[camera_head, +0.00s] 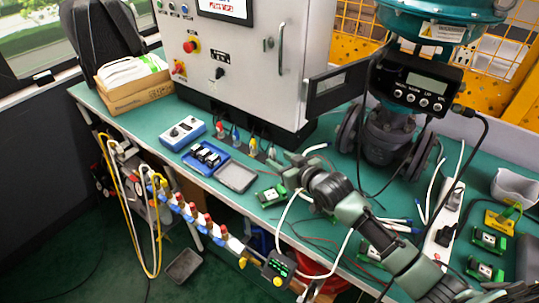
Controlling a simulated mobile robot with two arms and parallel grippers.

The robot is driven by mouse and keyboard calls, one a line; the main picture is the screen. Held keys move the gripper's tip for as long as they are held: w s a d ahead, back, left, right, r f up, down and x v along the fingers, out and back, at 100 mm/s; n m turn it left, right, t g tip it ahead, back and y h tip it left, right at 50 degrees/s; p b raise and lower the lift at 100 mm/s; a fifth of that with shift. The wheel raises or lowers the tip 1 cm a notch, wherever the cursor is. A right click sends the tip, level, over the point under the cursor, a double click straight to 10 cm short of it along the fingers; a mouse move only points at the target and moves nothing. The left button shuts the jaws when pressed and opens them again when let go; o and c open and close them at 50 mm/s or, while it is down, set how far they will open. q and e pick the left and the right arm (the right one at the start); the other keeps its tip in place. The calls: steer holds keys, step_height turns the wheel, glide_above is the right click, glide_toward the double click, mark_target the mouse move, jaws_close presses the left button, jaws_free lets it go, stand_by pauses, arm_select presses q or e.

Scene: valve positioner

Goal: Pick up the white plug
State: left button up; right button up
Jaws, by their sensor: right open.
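My right arm comes in from the lower right, and its gripper (283,163) is open over the green bench, in front of the control cabinet. No plug shows clearly between its fingers. Several small cable plugs (235,135) stand in a row along the cabinet's front foot, just left of the gripper. A pale plug-like shape (455,197) sits at the upper end of the white power strip (443,232), to the right of my arm. I cannot tell for sure which one is the white plug. My left gripper is not in view.
The grey control cabinet (255,65) and the valve with its positioner (412,85) stand behind the gripper. A blue open case (205,157) and a blue meter (183,133) lie to its left. Green circuit boards, pens and loose cables clutter the right side of the bench (140,115).

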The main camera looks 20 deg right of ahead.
mark_target(274, 156)
steer(key=shift+w+a+f, duration=0.1)
steer(key=shift+w+a, duration=0.05)
steer(key=shift+w, duration=0.45)
steer(key=x, duration=0.4)
steer(key=shift+w+f, duration=0.1)
steer(key=shift+w, duration=0.05)
steer(key=shift+w+f, duration=0.1)
steer(key=shift+w, duration=0.05)
jaws_close()
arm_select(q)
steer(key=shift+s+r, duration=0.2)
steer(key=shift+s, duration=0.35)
